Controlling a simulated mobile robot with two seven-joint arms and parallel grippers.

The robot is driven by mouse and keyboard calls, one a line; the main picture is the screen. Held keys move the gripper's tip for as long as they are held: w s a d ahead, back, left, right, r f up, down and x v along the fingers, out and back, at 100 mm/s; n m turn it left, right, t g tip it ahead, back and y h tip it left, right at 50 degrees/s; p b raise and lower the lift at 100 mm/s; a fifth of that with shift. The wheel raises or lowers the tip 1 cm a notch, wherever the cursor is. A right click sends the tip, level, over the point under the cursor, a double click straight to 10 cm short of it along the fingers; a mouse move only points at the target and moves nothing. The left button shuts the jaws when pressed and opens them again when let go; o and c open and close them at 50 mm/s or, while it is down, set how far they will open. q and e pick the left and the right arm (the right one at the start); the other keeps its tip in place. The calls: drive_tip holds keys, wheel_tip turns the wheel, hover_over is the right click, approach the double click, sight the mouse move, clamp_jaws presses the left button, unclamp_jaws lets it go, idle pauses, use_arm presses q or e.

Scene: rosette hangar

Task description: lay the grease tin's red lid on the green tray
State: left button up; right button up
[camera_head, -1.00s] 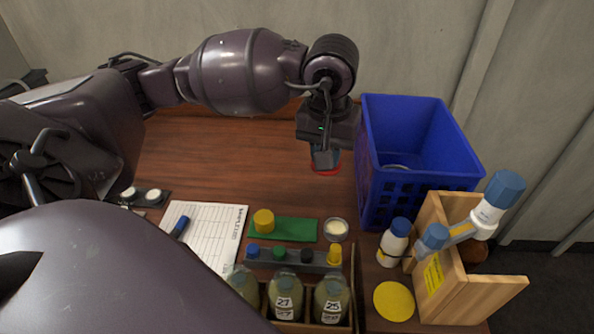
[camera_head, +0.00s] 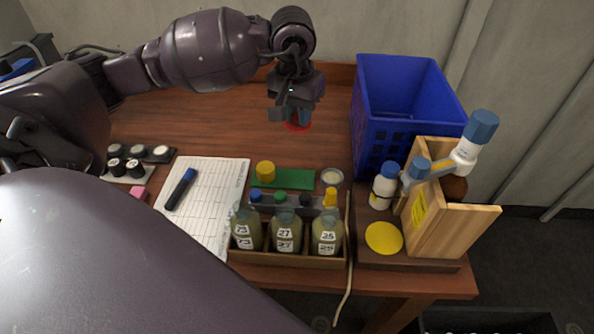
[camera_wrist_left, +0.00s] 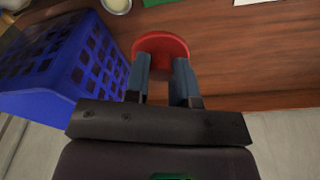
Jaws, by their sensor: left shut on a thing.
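The red lid (camera_head: 297,127) is at the tips of my left gripper (camera_head: 290,114), over the back middle of the table. In the left wrist view the red lid (camera_wrist_left: 162,45) shows as a round disc between the fingertips of my left gripper (camera_wrist_left: 163,68), which is shut on it. The green tray (camera_head: 296,180) lies flat nearer the front, with a yellow cap (camera_head: 265,171) on its left end. A small open tin (camera_head: 332,177) with pale contents stands just right of the tray. My right gripper is not in view.
A blue basket (camera_head: 385,136) stands right of my left gripper. A crate of labelled bottles (camera_head: 290,258) and a row of coloured caps (camera_head: 318,203) are in front of the tray. A paper sheet (camera_head: 210,202) with a marker lies left. The wood behind the tray is clear.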

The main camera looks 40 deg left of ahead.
sight(294, 128)
use_arm(q)
wheel_tip(294, 128, down, 17)
drive_tip(key=shift+r+b, duration=0.15)
drive_tip(key=shift+b, duration=0.15)
idle(0.3)
drive_tip(key=shift+f, duration=0.2)
drive_tip(key=o, duration=0.9)
drive_tip(key=shift+r, duration=0.1)
drive_tip(key=shift+r, duration=0.55)
drive_tip(key=r, duration=0.3)
drive_tip(key=s+r, duration=0.1)
drive_tip(key=r, duration=0.7)
drive_tip(key=shift+s+d, duration=0.2)
drive_tip(key=shift+s, duration=0.05)
